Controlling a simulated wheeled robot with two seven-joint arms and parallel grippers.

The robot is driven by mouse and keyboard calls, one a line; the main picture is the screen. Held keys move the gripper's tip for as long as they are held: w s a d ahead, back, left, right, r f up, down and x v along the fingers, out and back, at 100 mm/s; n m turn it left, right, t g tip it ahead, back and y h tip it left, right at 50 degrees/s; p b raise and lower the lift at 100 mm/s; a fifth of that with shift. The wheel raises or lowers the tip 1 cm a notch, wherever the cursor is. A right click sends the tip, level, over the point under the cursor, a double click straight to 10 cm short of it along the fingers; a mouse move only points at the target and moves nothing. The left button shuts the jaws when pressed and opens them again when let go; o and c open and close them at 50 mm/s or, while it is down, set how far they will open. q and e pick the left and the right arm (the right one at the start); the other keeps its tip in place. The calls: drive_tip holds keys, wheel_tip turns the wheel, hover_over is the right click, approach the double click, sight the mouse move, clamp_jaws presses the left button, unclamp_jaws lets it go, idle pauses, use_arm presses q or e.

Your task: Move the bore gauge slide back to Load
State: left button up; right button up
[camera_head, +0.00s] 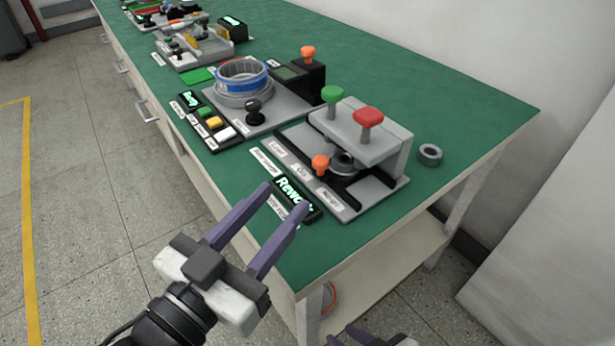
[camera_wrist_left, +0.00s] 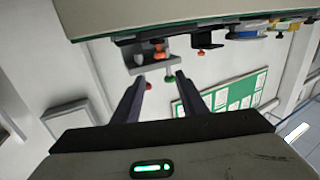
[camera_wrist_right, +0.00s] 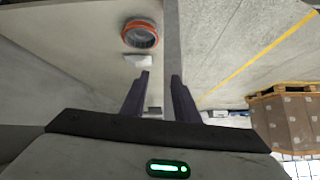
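The bore gauge (camera_head: 365,142) is a grey fixture at the near end of the green bench, with a bridge carrying a green knob (camera_head: 332,95) and a red knob (camera_head: 368,116). Its slide, with an orange knob (camera_head: 320,163), holds a dark ring part (camera_head: 343,160) at the bridge's front edge. The slide appears beside the middle of three labels; Load (camera_head: 277,148) seems to be the far-left label. My left gripper (camera_head: 284,197) is open and empty, short of the fixture, its fingers pointing towards it. My right gripper (camera_wrist_right: 160,78) is open and empty, low beside the bench.
A lit "Rework" display (camera_head: 295,196) sits before the gauge, partly behind my left fingers. A loose grey ring (camera_head: 430,154) lies right of the gauge. A station with a blue ring (camera_head: 242,73), colored buttons and a black knob (camera_head: 254,107) stands to the left.

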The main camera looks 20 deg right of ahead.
sight(317, 166)
use_arm(q)
drive_tip(key=shift+w+d+f+b, duration=0.15)
drive_tip(key=shift+f+b, duration=0.25)
drive_tip(key=shift+f, duration=0.5)
drive_tip(key=b+x, duration=0.1)
drive_tip(key=x, duration=0.9)
drive_tip(key=shift+w+r, duration=0.1)
drive_tip(key=shift+w, duration=0.05)
clamp_jaws()
